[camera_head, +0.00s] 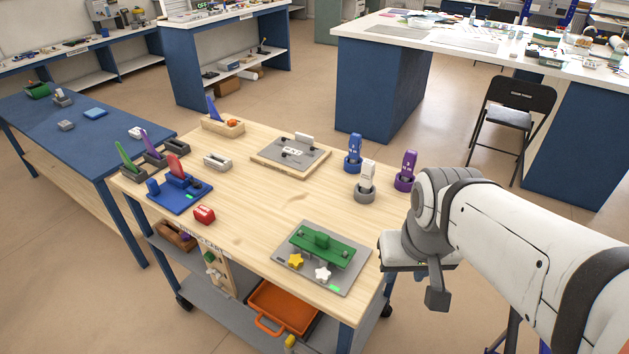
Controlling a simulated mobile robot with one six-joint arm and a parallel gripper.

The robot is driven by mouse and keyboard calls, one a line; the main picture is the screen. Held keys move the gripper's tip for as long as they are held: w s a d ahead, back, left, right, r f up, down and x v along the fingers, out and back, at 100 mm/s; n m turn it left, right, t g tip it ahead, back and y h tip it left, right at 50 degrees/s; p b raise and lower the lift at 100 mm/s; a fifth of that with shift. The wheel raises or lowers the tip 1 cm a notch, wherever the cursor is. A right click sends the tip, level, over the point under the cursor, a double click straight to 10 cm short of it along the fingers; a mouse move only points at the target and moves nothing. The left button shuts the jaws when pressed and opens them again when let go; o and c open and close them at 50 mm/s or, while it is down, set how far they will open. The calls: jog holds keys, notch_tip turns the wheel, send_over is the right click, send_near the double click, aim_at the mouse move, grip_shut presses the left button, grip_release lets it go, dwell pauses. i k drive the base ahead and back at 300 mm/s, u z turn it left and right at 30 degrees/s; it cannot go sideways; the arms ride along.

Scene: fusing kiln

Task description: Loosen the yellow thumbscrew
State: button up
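The yellow thumbscrew (295,261) is a small star-shaped knob at the front left of a grey plate (345,284) on the wooden cart top. A white star-shaped knob (322,273) sits to its right. Behind both is a green clamp-like bar (321,243) with a raised block in its middle. My gripper (437,297) hangs at the cart's right front side, to the right of the plate and apart from the yellow thumbscrew. Its fingers are seen edge-on and partly hidden by my wrist, so their opening does not show.
The cart top (250,222) is clear left of the plate. Upright coloured pieces in round holders (364,195) stand at the right edge. An orange tray (283,308) is below.

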aim_at(296, 261)
jog(key=z, duration=0.5)
jog(key=k, duration=1.75)
jog(key=u, duration=0.6)
jog(key=i, duration=1.65)
jog(key=u, duration=0.05)
